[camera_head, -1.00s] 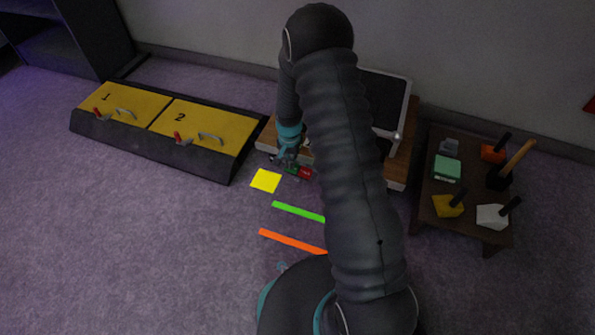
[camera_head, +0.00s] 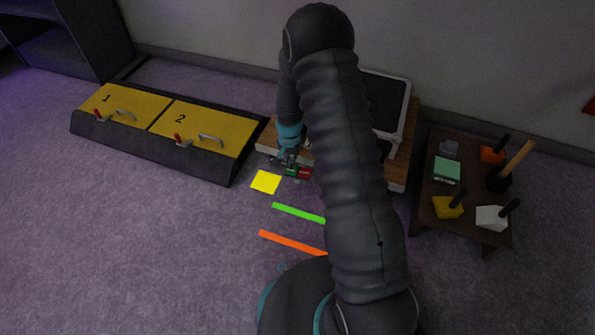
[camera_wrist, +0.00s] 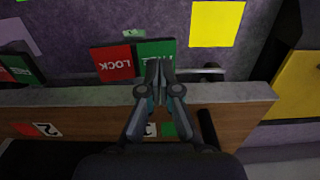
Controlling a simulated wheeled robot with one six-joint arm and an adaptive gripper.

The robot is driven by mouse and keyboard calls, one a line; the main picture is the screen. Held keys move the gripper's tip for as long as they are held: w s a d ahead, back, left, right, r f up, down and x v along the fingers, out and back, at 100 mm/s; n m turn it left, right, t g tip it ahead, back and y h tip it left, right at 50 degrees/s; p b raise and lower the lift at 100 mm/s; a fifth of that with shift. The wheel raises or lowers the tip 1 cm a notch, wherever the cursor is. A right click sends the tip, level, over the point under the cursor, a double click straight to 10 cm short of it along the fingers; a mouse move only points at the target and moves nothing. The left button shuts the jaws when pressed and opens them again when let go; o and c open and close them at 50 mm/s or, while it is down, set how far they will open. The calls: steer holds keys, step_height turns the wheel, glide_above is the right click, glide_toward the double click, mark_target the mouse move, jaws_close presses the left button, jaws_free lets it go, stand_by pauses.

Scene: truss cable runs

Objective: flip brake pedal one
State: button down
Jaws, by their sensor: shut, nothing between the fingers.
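A rocker brake pedal with a red half marked LOCK (camera_wrist: 117,62) and a green half (camera_wrist: 155,47) sticks out from the wooden platform edge in the wrist view. In the head view its red half (camera_head: 305,173) and green half (camera_head: 291,171) show just below my gripper (camera_head: 287,160). My gripper (camera_wrist: 159,63) is shut and empty, its fingertips over the green half in the wrist view; I cannot tell if they touch it. The number plate behind my fingers is partly hidden. A second pedal (camera_wrist: 15,68) is at the left of the wrist view, near a plate marked 2 (camera_wrist: 45,129).
A yellow square (camera_head: 265,182) lies on the floor, with green (camera_head: 298,212) and orange (camera_head: 292,242) strips nearby. A ramp box with yellow lids 1 (camera_head: 125,102) and 2 (camera_head: 205,127) stands left. A low table (camera_head: 466,190) with tools stands right. My arm hides part of the platform.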

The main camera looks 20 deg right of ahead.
mark_target(291, 171)
steer(key=shift+r+p, duration=1.4)
steer(key=shift+r, duration=1.4)
steer(key=shift+s+n, duration=0.3)
steer(key=shift+n, duration=0.1)
steer(key=s+n+g, duration=0.2)
steer(key=s, duration=0.3)
steer(key=s+r+n+t+p, duration=0.1)
steer(key=s+r+t+p, duration=0.1)
steer(key=s+r, duration=0.6)
steer(key=s+r+n+t+p, duration=0.1)
steer(key=s+r, duration=0.7)
steer(key=r, duration=1.3)
steer(key=s+r+n+t+p, duration=0.2)
steer(key=s+r+t, duration=0.2)
steer(key=s+r, duration=0.5)
step_height(291, 171, up, 6)
steer(key=shift+f+t+p, duration=0.2)
steer(key=shift+t+p, duration=0.1)
steer(key=shift+a, duration=0.2)
